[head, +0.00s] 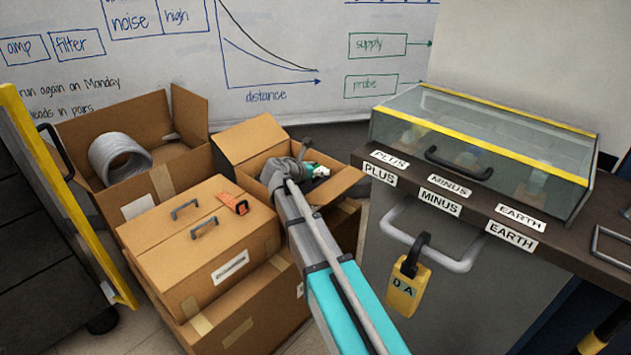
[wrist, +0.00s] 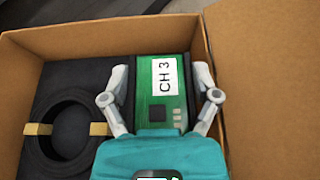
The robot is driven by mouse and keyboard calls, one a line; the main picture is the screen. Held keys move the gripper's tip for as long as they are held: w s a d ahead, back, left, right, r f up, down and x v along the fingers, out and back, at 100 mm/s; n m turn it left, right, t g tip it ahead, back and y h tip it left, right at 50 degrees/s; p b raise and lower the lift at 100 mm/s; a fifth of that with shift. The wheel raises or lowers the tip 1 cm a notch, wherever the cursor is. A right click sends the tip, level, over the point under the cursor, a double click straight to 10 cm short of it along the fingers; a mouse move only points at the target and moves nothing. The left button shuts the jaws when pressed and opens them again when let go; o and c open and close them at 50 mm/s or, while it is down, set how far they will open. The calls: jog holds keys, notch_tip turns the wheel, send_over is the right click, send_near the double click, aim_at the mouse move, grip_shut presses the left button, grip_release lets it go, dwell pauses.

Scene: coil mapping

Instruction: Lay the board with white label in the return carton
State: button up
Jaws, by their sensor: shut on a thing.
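The green board with white label (wrist: 154,115) reads "CH 3" and lies between the fingers of my gripper (wrist: 160,76) in the wrist view. My gripper is shut on it. An open brown carton (wrist: 248,60) surrounds board and gripper in the wrist view. In the head view my gripper (head: 290,168) reaches into the open carton (head: 247,138) at the middle, and a bit of green and white shows beside it. I cannot tell whether the board touches the carton's floor. The lower end of the board is hidden by my gripper.
Inside the carton, a black ring with tan tape (wrist: 40,112) lies on dark lining left of the board. A larger open carton (head: 190,163) holds a grey coil (head: 103,158). A closed carton (head: 165,260) stands in front. A glass-lidded case (head: 480,130) sits on the right cabinet.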

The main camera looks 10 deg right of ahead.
aim_at(319, 179)
jog(key=shift+w+d+f+b, duration=0.2)
jog(key=shift+f+b, duration=0.2)
jog(key=shift+w+d+f+b, duration=0.15)
jog(key=shift+f+b, duration=0.2)
jog(key=shift+s+f+b, duration=0.1)
jog(key=shift+f+b, duration=1.15)
jog(key=shift+f, duration=0.05)
jog(key=shift+f+b, duration=0.3)
jog(key=shift+b, duration=0.05)
jog(key=shift+s+f+b, duration=0.1)
jog(key=shift+b, duration=0.2)
jog(key=o, duration=0.8)
jog(key=shift+s, duration=0.1)
jog(key=shift+s, duration=0.1)
